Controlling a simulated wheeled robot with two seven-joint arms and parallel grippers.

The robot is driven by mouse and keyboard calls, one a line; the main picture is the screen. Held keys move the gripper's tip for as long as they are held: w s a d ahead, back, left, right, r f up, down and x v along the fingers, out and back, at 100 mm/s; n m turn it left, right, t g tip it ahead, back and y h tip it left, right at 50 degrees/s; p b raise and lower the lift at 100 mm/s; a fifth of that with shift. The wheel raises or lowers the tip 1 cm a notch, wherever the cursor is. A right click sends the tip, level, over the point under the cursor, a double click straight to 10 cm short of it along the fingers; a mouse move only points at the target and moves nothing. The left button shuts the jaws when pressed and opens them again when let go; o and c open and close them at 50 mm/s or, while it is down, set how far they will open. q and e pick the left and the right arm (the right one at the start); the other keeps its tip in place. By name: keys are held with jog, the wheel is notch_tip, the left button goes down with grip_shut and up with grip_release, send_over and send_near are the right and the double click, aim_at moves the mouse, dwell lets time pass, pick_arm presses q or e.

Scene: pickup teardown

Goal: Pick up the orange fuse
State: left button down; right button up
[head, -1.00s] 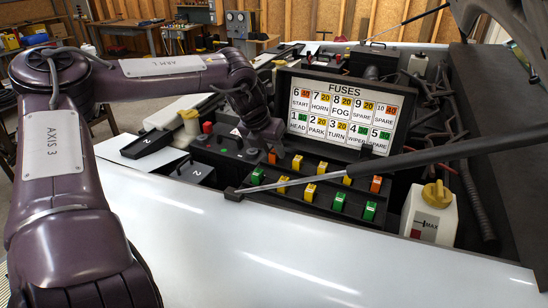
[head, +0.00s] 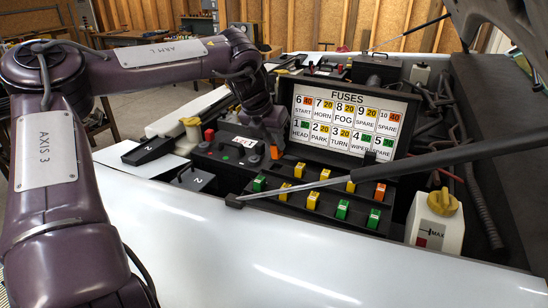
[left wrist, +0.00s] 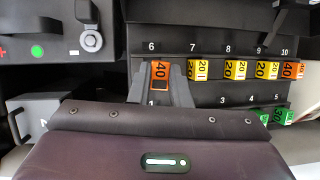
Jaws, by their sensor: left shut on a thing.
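My left gripper (left wrist: 161,90) is shut on an orange fuse marked 40 (left wrist: 160,71), below the number 6 in the left wrist view. In the head view this orange fuse (head: 274,152) shows under my left gripper (head: 273,141), raised above the line of the top fuse row. A second orange fuse (head: 380,192) stands at the right end of that row, under number 10 in the wrist view (left wrist: 292,70). The fuse panel (head: 320,203) is black. The slot below my gripper is hidden. My right gripper is not in view.
Yellow fuses (head: 299,170) and green fuses (head: 342,209) stand close by in the panel. A strut (head: 330,183) crosses in front of them. The FUSES chart (head: 347,120) rises behind. A fluid tank (head: 436,222) stands at right; the white fender is clear in front.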

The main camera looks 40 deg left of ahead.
pick_arm(q)
notch_tip(320, 180, up, 12)
jog(key=b, duration=0.2)
notch_tip(320, 180, up, 6)
send_over(274, 144)
notch_tip(274, 144, up, 8)
jog(key=p, duration=0.8)
jog(key=shift+r+p, duration=0.2)
jog(key=shift+p, duration=0.1)
jog(key=shift+s+d, duration=0.1)
jog(key=shift+f, duration=0.1)
